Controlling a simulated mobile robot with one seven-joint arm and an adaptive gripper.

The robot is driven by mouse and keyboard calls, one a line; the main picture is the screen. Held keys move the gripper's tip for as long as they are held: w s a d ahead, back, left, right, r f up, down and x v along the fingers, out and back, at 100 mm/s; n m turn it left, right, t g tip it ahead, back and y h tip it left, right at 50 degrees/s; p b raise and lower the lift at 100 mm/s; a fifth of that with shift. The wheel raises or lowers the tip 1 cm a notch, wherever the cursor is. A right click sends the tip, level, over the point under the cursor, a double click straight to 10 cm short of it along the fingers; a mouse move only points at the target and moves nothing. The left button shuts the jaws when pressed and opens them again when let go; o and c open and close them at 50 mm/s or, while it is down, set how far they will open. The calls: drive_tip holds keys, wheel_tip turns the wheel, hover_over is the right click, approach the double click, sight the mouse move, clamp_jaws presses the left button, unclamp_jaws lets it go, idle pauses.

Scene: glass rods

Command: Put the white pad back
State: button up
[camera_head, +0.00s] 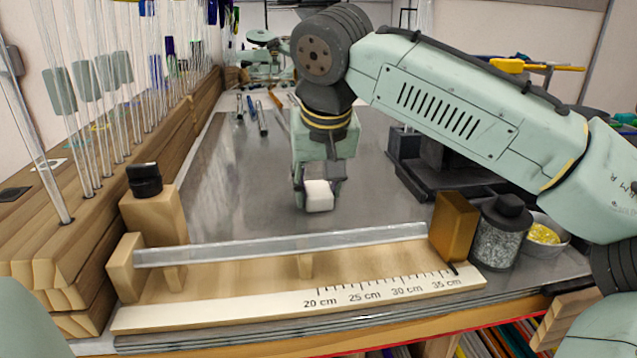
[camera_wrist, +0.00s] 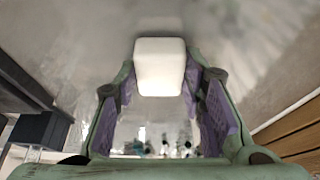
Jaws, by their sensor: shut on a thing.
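The white pad (camera_head: 319,196) is a small white block with rounded edges. My gripper (camera_head: 319,190) is shut on it, with one finger on each side, over the grey metal tabletop behind the wooden ruler stand. In the wrist view the pad (camera_wrist: 159,67) sits between the purple-lined fingertips (camera_wrist: 160,85). I cannot tell for certain whether its underside touches the tabletop.
A glass rod (camera_head: 290,243) lies across the wooden stand with a centimetre scale (camera_head: 360,293) in front. A brass-coloured block (camera_head: 453,227), a jar (camera_head: 500,232) and a bowl (camera_head: 545,235) stand right. Upright rods fill the wooden rack (camera_head: 95,205) left. The tabletop's middle is mostly clear.

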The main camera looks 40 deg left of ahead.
drive_tip(key=shift+f, duration=0.1)
drive_tip(key=o, duration=1)
drive_tip(key=b+v, duration=0.1)
drive_tip(key=v, duration=1.1)
drive_tip(key=shift+w+a, duration=0.1)
